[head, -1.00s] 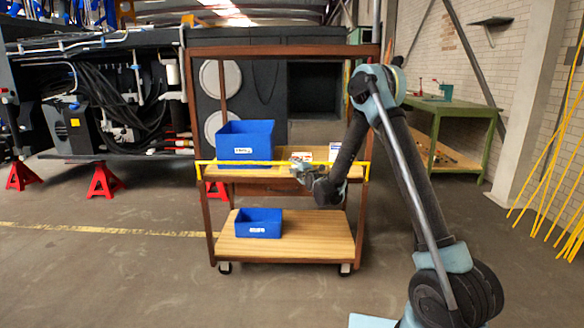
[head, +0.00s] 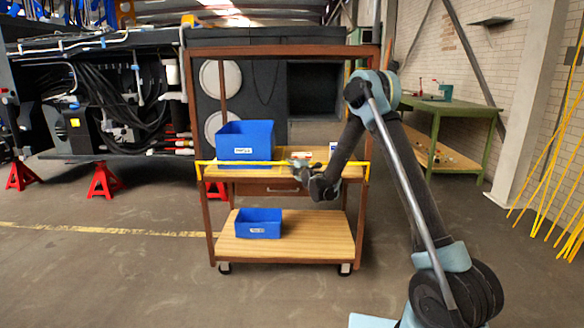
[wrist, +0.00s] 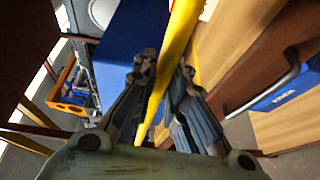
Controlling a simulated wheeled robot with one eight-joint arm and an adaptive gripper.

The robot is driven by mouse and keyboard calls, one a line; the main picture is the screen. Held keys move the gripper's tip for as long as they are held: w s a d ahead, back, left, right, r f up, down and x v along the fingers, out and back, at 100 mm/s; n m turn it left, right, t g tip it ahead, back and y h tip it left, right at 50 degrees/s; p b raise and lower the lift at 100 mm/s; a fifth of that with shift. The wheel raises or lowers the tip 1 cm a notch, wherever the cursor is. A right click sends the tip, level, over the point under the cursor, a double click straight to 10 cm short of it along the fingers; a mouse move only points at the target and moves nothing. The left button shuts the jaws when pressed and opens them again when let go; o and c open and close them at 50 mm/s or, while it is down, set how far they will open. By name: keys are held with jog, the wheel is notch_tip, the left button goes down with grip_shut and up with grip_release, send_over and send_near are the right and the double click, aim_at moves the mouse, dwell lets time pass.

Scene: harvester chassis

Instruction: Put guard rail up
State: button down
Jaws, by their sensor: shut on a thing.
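The guard rail (head: 245,163) is a thin yellow bar with short bent ends, running level across the front of the brown-framed cart at the height of its middle shelf. Its ends meet the cart's two front posts. My gripper (head: 300,161) is at the rail, a little right of its middle. In the wrist view the yellow rail (wrist: 176,48) passes between the two fingers of my gripper (wrist: 163,72), which are closed around it. The arm hides part of the rail's right half in the head view.
A large blue bin (head: 245,142) stands on the middle shelf behind the rail, and a smaller blue bin (head: 258,222) on the lower shelf (head: 300,245). A drawer (head: 255,188) sits under the middle shelf. A green bench (head: 455,107) is at right. Floor before the cart is clear.

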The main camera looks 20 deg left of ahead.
jog(key=shift+w, duration=0.1)
jog(key=shift+w+a+m+g+h, duration=0.2)
jog(key=shift+w+m+g+h, duration=0.15)
jog(key=shift+w+g, duration=0.4)
jog(key=shift+s, duration=0.1)
jog(key=c, duration=1.6)
grip_release()
jog(key=shift+a+f, duration=0.1)
jog(key=shift+h, duration=0.25)
jog(key=v, duration=1.2)
jog(key=shift+d, duration=0.25)
